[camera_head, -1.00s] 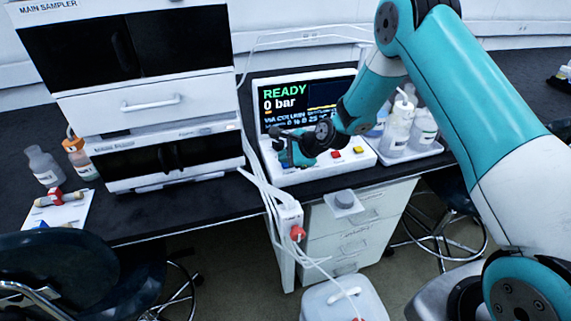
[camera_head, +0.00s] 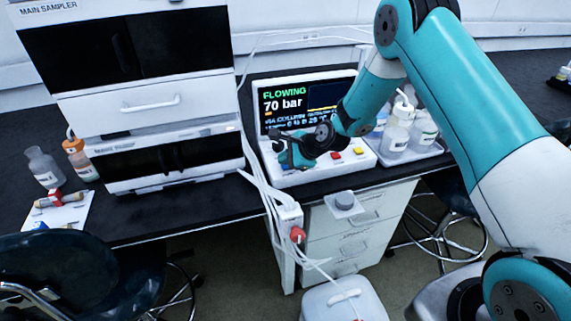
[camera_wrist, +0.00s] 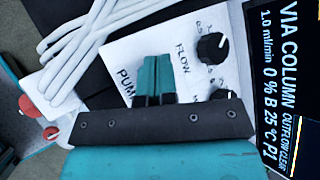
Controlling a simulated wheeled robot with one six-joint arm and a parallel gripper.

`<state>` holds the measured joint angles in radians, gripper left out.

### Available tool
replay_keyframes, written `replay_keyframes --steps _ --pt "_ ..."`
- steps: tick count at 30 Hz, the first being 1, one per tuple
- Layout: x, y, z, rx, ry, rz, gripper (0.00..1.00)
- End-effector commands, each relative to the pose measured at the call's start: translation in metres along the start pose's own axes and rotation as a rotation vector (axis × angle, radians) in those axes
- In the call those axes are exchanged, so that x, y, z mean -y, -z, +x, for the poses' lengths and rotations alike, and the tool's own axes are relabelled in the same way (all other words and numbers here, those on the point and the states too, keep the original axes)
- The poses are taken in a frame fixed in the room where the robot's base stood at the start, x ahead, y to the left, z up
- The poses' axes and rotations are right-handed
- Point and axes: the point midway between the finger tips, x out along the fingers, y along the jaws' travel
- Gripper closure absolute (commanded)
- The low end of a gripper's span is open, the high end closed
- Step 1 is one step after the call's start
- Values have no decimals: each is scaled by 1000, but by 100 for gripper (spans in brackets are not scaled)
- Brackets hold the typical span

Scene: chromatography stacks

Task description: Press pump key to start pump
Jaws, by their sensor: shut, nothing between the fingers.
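The control panel (camera_head: 318,174) is a white sloped box on the bench with a dark display (camera_head: 283,108) behind it. The display reads FLOWING and 70 bar in the head view. My gripper (camera_head: 288,161) is over the left part of the panel. In the wrist view my gripper (camera_wrist: 153,75) has its teal fingers together, with nothing between them, beside the printed word PUMP. The pump key itself is hidden by the fingers. A red key (camera_head: 335,155) and a yellow key (camera_head: 359,150) show to the right of my gripper.
Black knobs (camera_wrist: 212,47) sit on the panel beside the FLOW label. The white sampler stack (camera_head: 150,108) stands left, and bottles (camera_head: 396,133) in a tray stand right. White tubes (camera_head: 256,170) run down the panel's left side.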

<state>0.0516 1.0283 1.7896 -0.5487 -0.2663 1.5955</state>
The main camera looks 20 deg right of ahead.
Motion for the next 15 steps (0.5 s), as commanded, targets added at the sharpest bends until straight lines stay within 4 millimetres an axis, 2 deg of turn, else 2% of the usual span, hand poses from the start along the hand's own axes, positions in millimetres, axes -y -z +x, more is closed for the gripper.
replay_keyframes --steps 6,15 --pt "7 -7 -10 0 0 0 100" --pt "7 -7 -10 0 0 0 100"
